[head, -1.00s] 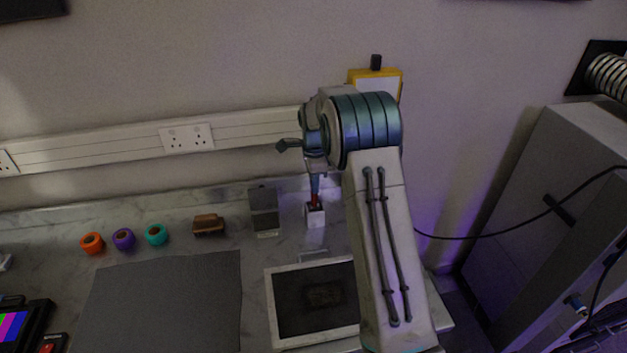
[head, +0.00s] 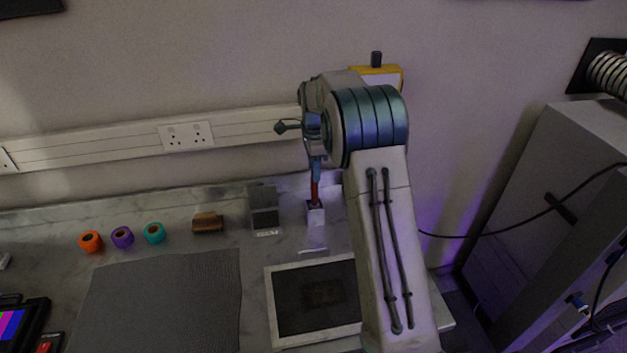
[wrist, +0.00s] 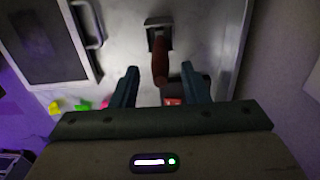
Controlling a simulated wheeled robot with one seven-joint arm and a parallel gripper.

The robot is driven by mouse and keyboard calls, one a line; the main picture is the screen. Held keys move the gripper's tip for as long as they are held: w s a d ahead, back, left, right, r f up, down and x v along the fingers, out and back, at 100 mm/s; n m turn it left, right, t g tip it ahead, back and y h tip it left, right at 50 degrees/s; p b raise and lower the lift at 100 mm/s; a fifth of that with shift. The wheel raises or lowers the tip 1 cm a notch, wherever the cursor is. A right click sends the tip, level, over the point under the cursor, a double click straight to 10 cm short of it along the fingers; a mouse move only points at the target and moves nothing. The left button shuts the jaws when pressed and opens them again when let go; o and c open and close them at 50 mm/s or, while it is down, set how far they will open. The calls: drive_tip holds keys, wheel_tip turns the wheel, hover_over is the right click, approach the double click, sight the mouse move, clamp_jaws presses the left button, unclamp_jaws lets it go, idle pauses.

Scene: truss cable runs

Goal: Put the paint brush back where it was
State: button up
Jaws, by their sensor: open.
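The paint brush (head: 314,193) stands upright in a small white holder (head: 316,215) near the back of the counter. Its red handle points up at my gripper (head: 315,172). In the wrist view the brush's reddish-brown handle (wrist: 160,65) rises from the holder, seen at the far end. My gripper (wrist: 161,87) is open there, with one finger on each side of the handle's upper end and a gap visible on both sides. The bristles are hidden in the holder.
A pale-framed dark tray (head: 268,300) lies in front of the holder. A dark grey box (head: 264,208) stands just left of it, then a brown brush-like block (head: 208,222) and teal (head: 155,233), purple (head: 122,237) and orange (head: 91,241) rolls. The wall is close behind.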

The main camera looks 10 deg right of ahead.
wheel_tip(320, 180, up, 7)
drive_tip(key=shift+b, duration=0.4)
drive_tip(key=s+r+n+t, duration=0.1)
drive_tip(key=s+r+n, duration=0.3)
drive_tip(key=s, duration=0.5)
drive_tip(key=s+r+n+t, duration=0.1)
drive_tip(key=s+r+n, duration=0.35)
drive_tip(key=s, duration=0.35)
drive_tip(key=s+f+n+t, duration=0.1)
drive_tip(key=s+n, duration=0.3)
drive_tip(key=s, duration=0.6)
drive_tip(key=s+f+n+t, duration=0.1)
drive_tip(key=s+f+n, duration=0.3)
drive_tip(key=s, duration=0.6)
drive_tip(key=shift+s+f+n, duration=0.15)
drive_tip(key=shift+f+n, duration=0.15)
drive_tip(key=shift+n, duration=0.45)
